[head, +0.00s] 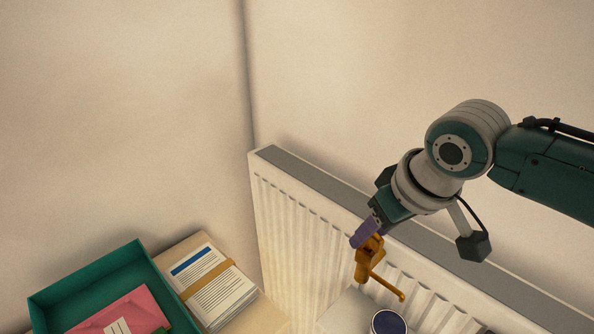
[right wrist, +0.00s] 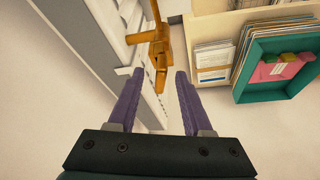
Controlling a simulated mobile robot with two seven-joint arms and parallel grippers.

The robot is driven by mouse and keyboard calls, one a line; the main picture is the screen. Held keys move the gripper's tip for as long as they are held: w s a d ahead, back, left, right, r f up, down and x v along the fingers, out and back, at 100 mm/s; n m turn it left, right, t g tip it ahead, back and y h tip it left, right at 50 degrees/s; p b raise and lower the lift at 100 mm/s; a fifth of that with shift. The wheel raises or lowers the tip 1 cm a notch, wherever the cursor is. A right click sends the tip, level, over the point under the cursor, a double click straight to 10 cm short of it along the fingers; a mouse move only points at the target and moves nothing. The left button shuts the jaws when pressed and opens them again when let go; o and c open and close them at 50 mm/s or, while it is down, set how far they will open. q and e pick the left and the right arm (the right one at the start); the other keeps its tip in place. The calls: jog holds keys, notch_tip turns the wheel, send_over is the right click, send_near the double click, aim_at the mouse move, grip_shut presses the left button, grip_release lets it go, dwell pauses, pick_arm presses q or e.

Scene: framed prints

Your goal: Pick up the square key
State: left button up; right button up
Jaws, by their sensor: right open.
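An orange-brown cranked piece (head: 364,265), which looks like the square key, is at the front of the white radiator, with a thin arm reaching down to the right. It also shows in the right wrist view (right wrist: 159,48), upper middle. My right gripper (head: 366,233), with purple fingers, is just above it in the head view. In the right wrist view the fingers (right wrist: 158,74) are apart, and the near end of the orange piece appears between their tips. I cannot tell whether they touch it. My left gripper is not in view.
The white radiator (head: 281,236) stands along the wall below my right arm. A dark-lidded round container (head: 388,324) is at the bottom edge. A green tray (head: 88,275) with a pink packet (head: 125,312) and a banded paper stack (head: 215,287) lie at lower left.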

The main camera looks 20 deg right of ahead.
jog(key=shift+w+f, duration=0.15)
jog(key=shift+f, duration=0.2)
grip_shut()
dwell(0.4)
